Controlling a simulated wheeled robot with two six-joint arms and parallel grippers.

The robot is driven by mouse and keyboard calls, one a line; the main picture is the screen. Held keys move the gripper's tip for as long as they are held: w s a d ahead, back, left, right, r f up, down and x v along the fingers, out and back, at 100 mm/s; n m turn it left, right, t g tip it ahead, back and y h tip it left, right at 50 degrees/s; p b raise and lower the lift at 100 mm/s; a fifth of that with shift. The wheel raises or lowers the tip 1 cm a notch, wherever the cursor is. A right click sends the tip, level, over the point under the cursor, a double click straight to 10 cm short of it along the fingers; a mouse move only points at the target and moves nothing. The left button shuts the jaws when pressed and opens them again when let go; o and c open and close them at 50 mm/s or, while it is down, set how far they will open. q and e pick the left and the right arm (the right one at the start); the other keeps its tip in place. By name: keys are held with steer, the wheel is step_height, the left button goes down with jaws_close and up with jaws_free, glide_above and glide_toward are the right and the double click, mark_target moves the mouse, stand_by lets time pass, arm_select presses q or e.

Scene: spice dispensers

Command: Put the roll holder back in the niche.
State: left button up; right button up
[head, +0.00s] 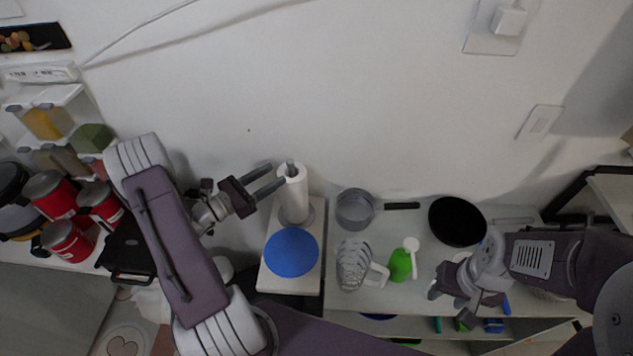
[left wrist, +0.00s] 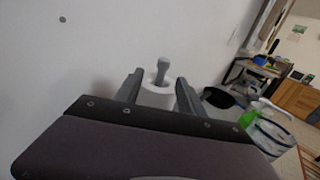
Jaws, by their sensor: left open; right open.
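The roll holder (head: 294,197) is a white paper roll on a grey post with a grey base. It stands upright on a white surface (head: 273,285) near the wall, behind a blue disc (head: 291,252). My left gripper (head: 271,177) is open, its two fingers reaching toward the top of the roll. In the left wrist view the roll (left wrist: 157,96) and its post show between the fingertips (left wrist: 157,88); I cannot tell whether they touch it. My right gripper (head: 450,298) is open and empty at the right, over the front of the counter. I cannot make out the niche.
A grey pot (head: 356,209), a black pan (head: 457,221), a clear pitcher (head: 352,265) and a green bottle (head: 400,266) stand right of the roll holder. Red cans (head: 66,241) and spice dispensers (head: 47,122) are at the left.

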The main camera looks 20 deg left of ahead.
mark_target(290, 167)
arm_select(q)
steer(key=p+x, duration=0.1)
steer(key=x, duration=0.1)
steer(key=p+x, duration=0.1)
steer(key=x, duration=0.1)
steer(key=shift+s+d+r+p, duration=0.15)
steer(key=shift+r+p, duration=0.15)
steer(key=shift+r, duration=0.1)
steer(key=p+x, duration=0.1)
steer(key=x, duration=0.1)
steer(key=shift+w+d, duration=0.2)
steer(key=shift+w, duration=0.05)
steer(key=shift+w+f, duration=0.15)
steer(key=shift+w, duration=0.05)
steer(key=shift+c, duration=1.3)
steer(key=shift+d, duration=0.1)
steer(key=c, duration=0.5)
jaws_close()
arm_select(e)
steer(key=r, duration=0.1)
steer(key=s+r, duration=0.1)
steer(key=r, duration=0.1)
steer(key=s+a+r, duration=0.1)
steer(key=shift+r, duration=0.3)
